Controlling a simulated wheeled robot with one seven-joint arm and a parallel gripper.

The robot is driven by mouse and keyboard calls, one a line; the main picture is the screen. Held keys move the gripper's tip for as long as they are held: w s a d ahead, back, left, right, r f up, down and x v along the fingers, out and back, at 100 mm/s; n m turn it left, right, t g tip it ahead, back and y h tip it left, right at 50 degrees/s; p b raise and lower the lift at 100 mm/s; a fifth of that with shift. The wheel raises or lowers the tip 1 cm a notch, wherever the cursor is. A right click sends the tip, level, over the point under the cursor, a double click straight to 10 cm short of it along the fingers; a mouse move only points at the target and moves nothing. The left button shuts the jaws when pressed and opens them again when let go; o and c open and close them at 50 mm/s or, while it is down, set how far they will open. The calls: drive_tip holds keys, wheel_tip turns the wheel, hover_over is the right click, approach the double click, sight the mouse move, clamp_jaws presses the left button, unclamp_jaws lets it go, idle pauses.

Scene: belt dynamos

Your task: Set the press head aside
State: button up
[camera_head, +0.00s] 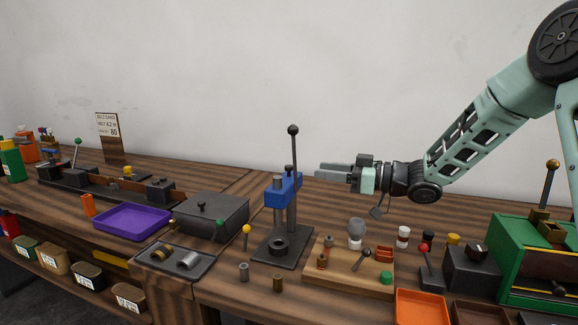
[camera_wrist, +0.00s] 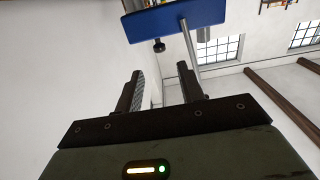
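The press head is a blue block (camera_head: 284,188) on the grey column of a small press with a dark base plate (camera_head: 270,256). A tall lever with a black knob (camera_head: 293,130) rises above it. My gripper (camera_head: 318,171) points left, just right of the press head and about level with its top. In the wrist view the blue head (camera_wrist: 172,18) lies beyond the fingertips, with a grey rod (camera_wrist: 190,42) beside it. My gripper's fingers (camera_wrist: 161,72) are apart with nothing between them, and no contact with the head shows.
A wooden board with small parts (camera_head: 345,278) is right of the press. A grey lidded box (camera_head: 205,216) and purple tray (camera_head: 132,222) are left. A green machine (camera_head: 520,256) and orange tray (camera_head: 422,309) are at the right. Some bare bench shows behind the press.

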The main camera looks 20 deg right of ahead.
sight(289, 166)
drive_tip(key=x, duration=1)
drive_tip(key=shift+p, duration=0.3)
clamp_jaws()
